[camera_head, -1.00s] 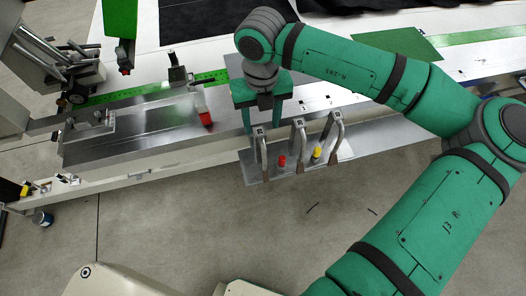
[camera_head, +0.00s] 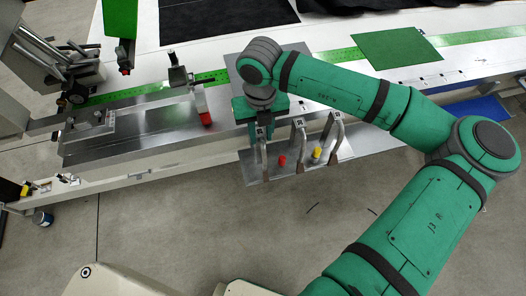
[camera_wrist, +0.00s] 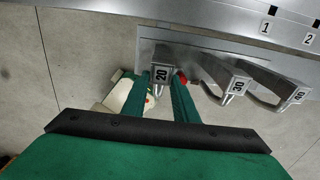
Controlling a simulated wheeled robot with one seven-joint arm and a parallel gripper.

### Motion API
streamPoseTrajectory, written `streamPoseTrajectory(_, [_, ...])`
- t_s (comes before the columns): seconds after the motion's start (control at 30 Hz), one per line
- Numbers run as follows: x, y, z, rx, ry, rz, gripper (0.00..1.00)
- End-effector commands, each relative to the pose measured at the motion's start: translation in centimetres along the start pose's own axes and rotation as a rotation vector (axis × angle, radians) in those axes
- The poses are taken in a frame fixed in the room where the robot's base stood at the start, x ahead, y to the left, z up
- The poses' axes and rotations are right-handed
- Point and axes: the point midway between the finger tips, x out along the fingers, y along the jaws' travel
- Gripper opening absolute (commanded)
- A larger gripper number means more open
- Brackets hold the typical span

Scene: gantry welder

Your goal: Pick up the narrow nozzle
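Three bent grey metal nozzles stand in a row on the rack at the front of the bench. The leftmost carries the label 20 (camera_head: 263,158) and looks like the narrow nozzle; in the wrist view its labelled block (camera_wrist: 161,73) sits between my fingers. The nozzle labelled 30 (camera_wrist: 235,87) is to its right, and another nozzle (camera_wrist: 292,92) is beyond it. My gripper (camera_head: 260,134) points down over the leftmost nozzle. In the wrist view my gripper (camera_wrist: 162,80) is open, one finger on each side of the block. Contact cannot be made out.
A red cap (camera_head: 282,160) and a yellow cap (camera_head: 317,153) stand between the nozzles on the metal rack plate (camera_head: 252,172). The nozzle labelled 30 (camera_head: 300,132) is close to my right finger. A red-based part (camera_head: 206,118) stands on the bench at left.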

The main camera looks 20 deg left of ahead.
Motion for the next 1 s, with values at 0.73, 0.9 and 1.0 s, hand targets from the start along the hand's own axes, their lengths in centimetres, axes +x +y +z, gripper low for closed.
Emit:
streamPoseTrajectory(0.73, [-7.1, -0.1, 0.1, 0.000, -0.002, -0.003, 0.00])
streamPoseTrajectory(0.9, [-9.3, 0.0, 0.1, 0.000, -0.002, -0.001, 0.00])
streamPoseTrajectory(1.0, [-10.0, 0.0, 0.0, 0.000, -0.001, 0.000, 0.00])
